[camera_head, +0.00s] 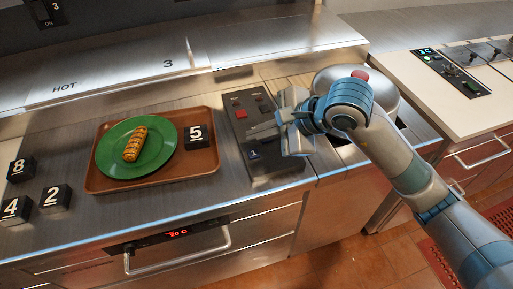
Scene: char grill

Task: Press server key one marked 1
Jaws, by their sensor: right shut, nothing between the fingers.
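A dark key panel (250,176) is set on the steel counter, right of the tray. It carries a red key (241,114) at its upper left and a blue key (254,154) lower down. Other small keys are partly hidden behind my gripper, and I cannot read a 1 on any key. My right gripper (281,119) is shut and empty over the right side of the panel. I cannot tell whether it touches a key. My left gripper is not in view.
A brown tray (205,165) holds a green plate (108,152) with grilled food (135,144) and a black block marked 5 (196,136). Blocks marked 8 (20,170), 4 (14,209) and 2 (54,197) stand at left. A round metal lid (331,77) is behind my right arm.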

